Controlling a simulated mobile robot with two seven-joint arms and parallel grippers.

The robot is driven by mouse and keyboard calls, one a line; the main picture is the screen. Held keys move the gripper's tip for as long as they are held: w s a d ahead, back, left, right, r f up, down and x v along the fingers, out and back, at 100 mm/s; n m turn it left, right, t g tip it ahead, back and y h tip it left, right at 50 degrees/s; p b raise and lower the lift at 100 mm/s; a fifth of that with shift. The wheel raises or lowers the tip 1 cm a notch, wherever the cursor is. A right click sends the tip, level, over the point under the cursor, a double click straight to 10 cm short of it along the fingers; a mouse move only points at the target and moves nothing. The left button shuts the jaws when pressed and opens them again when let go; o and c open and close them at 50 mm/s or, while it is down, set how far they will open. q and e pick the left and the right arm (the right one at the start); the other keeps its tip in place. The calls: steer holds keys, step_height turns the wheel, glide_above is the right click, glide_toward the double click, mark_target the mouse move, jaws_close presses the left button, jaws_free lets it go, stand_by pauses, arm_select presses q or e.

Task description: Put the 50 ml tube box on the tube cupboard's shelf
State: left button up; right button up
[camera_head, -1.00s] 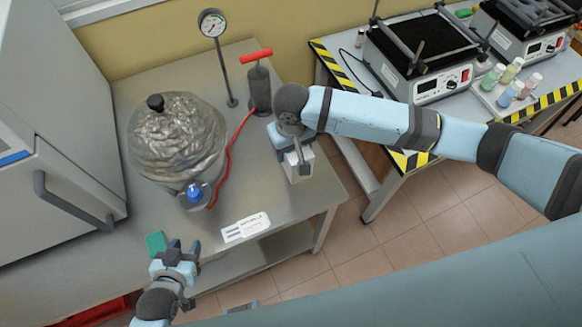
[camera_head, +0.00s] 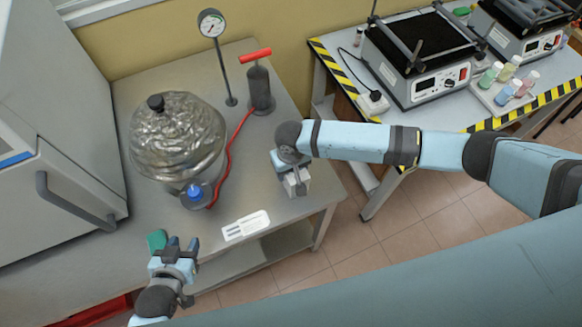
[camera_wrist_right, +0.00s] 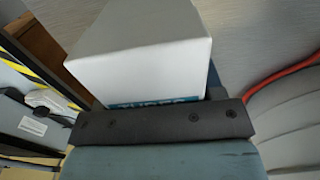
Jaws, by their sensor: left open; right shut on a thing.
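The tube box is a small white box (camera_head: 299,187) with a blue label, partly hidden under my right gripper. In the right wrist view the white box (camera_wrist_right: 140,50) fills the upper middle, its label partly covered by the dark finger bar. My right gripper (camera_head: 291,176) is shut on the box near the right edge of the metal table; I cannot tell whether the box touches the tabletop. My left gripper (camera_head: 180,244) is open and empty at the table's front edge, beside a small green piece (camera_head: 157,241). I cannot identify the tube cupboard or its shelf for certain.
A grey cabinet (camera_head: 70,150) with a handle stands at the left. The metal table (camera_head: 255,190) holds a foil-covered vessel (camera_head: 178,135), a gauge (camera_head: 212,24), a red-handled pump (camera_head: 259,85) and a red hose. A second table (camera_head: 330,60) with hotplates and bottles stands right.

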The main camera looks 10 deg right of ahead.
steer(key=shift+f, duration=0.1)
steer(key=o, duration=1)
steer(key=shift+o, duration=0.2)
